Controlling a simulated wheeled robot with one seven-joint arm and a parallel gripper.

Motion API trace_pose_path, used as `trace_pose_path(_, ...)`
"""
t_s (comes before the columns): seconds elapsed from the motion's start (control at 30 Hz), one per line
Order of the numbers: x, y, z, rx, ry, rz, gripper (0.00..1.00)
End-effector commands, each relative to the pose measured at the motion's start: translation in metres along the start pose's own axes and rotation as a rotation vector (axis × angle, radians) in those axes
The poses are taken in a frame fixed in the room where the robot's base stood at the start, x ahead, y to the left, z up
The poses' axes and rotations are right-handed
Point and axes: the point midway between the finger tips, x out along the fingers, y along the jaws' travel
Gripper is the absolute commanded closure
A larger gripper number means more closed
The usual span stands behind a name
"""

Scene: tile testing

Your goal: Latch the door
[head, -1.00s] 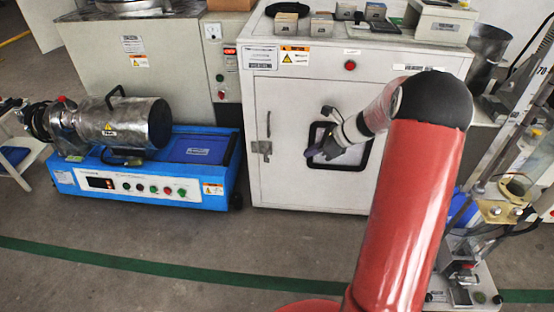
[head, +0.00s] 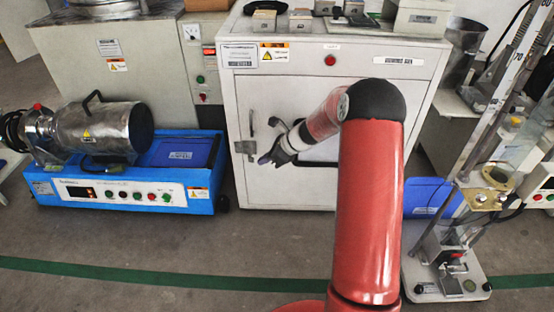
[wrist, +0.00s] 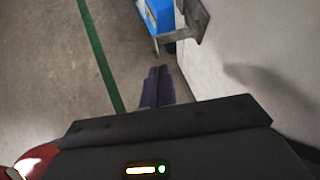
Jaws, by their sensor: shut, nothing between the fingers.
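The white cabinet door (head: 300,187) fills the front of the cabinet in the head view and looks flush with its frame. A grey metal latch (head: 246,147) sits at the door's left edge. In the wrist view the latch (wrist: 188,24) sticks out from the pale door surface (wrist: 255,50). My gripper (head: 264,159) is just right of the latch in the head view, in front of the door and apart from the latch. Its dark fingers (wrist: 156,87) are shut with nothing between them. My forearm hides part of the door and its window.
A blue machine (head: 120,190) with a metal cylinder (head: 105,128) stands left of the cabinet. A test stand with a tall ruler (head: 490,110) is at the right. Small items (head: 300,19) lie on the cabinet top. The floor in front (head: 250,240) is clear.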

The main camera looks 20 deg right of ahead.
Motion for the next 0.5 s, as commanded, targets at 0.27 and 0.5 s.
trace_pose_path(0.27,0.0069,0.0001,0.0073,0.0,0.0,0.0,1.0)
trace_pose_path(0.5,0.0067,0.0002,0.0072,0.0,0.0,0.0,1.0)
